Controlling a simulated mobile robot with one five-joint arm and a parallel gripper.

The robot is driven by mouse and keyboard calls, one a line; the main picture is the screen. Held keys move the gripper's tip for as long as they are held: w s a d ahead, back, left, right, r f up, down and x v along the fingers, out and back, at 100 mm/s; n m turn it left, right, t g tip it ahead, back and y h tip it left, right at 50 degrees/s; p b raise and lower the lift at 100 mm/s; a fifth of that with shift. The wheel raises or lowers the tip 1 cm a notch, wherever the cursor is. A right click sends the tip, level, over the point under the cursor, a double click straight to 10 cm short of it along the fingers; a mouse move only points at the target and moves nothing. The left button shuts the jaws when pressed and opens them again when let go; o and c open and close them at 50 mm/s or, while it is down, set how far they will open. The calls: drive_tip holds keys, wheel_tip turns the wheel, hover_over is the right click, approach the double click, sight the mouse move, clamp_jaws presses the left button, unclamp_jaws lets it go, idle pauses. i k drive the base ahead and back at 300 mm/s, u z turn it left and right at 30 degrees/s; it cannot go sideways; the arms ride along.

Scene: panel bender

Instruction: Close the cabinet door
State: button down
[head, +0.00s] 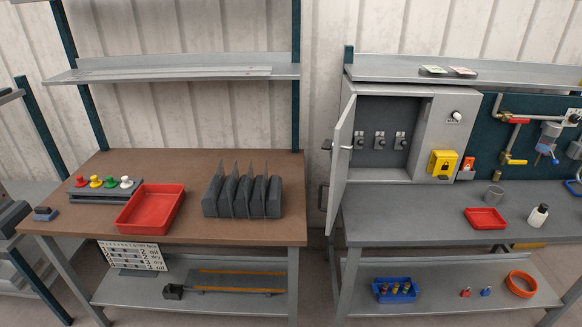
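The grey metal cabinet (436,116) stands at the back of the right-hand workbench. Its door (341,150) is hinged on the left side and stands wide open, swung out toward me and seen nearly edge-on. A small dark handle or latch (327,145) shows on the door's left side. Inside the cabinet, several grey switches (380,141) sit on the back wall. My gripper is not in view.
A yellow box (443,163) is on the cabinet front. The left bench (268,235) holds a red bin (151,208) and a dark slotted rack (242,197). A narrow gap separates the benches.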

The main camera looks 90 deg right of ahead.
sight(344, 129)
drive_tip(key=u, duration=0.05)
drive_tip(key=i, duration=0.95)
drive_tip(key=z, duration=4.05)
drive_tip(key=i, duration=0.55)
drive_tip(key=u, duration=2.55)
